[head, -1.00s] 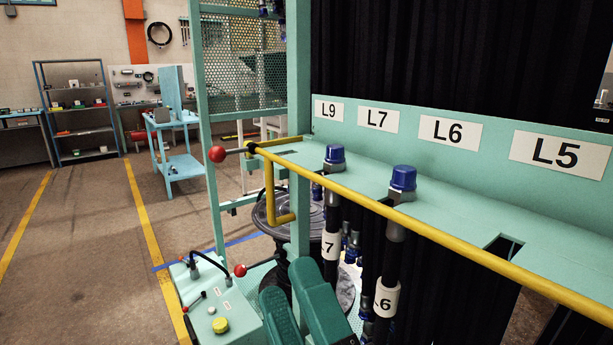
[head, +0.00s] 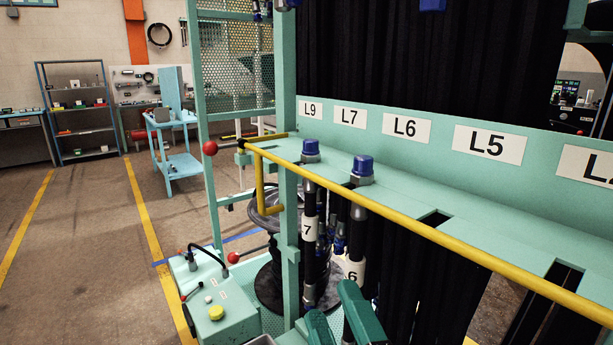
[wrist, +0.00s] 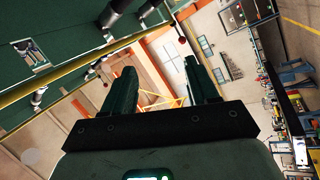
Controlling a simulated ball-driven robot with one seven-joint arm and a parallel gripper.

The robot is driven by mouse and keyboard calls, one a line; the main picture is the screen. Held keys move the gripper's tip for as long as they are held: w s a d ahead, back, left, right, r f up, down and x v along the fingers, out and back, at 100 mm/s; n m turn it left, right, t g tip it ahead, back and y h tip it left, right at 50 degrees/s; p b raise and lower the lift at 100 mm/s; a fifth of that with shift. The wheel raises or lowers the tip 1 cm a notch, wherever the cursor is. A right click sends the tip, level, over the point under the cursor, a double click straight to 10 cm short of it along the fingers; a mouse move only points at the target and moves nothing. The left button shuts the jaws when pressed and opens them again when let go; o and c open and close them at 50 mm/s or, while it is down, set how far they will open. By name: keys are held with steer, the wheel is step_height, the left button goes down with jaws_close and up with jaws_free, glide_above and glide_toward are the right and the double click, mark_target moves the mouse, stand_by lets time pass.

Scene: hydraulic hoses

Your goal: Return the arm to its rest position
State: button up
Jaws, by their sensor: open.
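My gripper (head: 332,304) shows at the bottom edge of the head view as two green fingers, below the yellow rail and in front of the hose marked 6. In the wrist view my gripper (wrist: 160,70) is open, with nothing between its fingers. The hose marked 7 (head: 309,228) and the hose marked 6 (head: 356,270) hang from the green rack shelf, their blue-capped ends standing above it. My fingers overlap the lower part of hose 6 in the head view; I cannot tell whether they touch it. The rest of my arm is out of view.
The yellow rail (head: 400,226) runs along the front of the rack. A green post (head: 289,240) stands left of the hoses. A control box (head: 215,300) with a yellow button sits at the lower left. Open floor (head: 95,260) lies further left.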

steer(key=s+d+f+m+g+h+p, duration=0.1)
steer(key=d+f+m+g+h, duration=0.35)
steer(key=d+f, duration=0.45)
steer(key=s+d+f+m+g+h+p, duration=0.15)
steer(key=d+f+m+g+h, duration=0.3)
steer(key=f, duration=0.65)
steer(key=s+d+f+m+g+y+p, duration=0.1)
steer(key=s+d+f+m+g, duration=0.2)
steer(key=s, duration=0.7)
steer(key=s+d+f+m+g+y+p, duration=0.1)
steer(key=s+d+f+m+g, duration=0.3)
steer(key=s+d+f+g, duration=0.3)
steer(key=s+f, duration=0.3)
steer(key=s, duration=0.1)
steer(key=shift+d+f+g+p, duration=0.2)
steer(key=shift+g+p, duration=0.2)
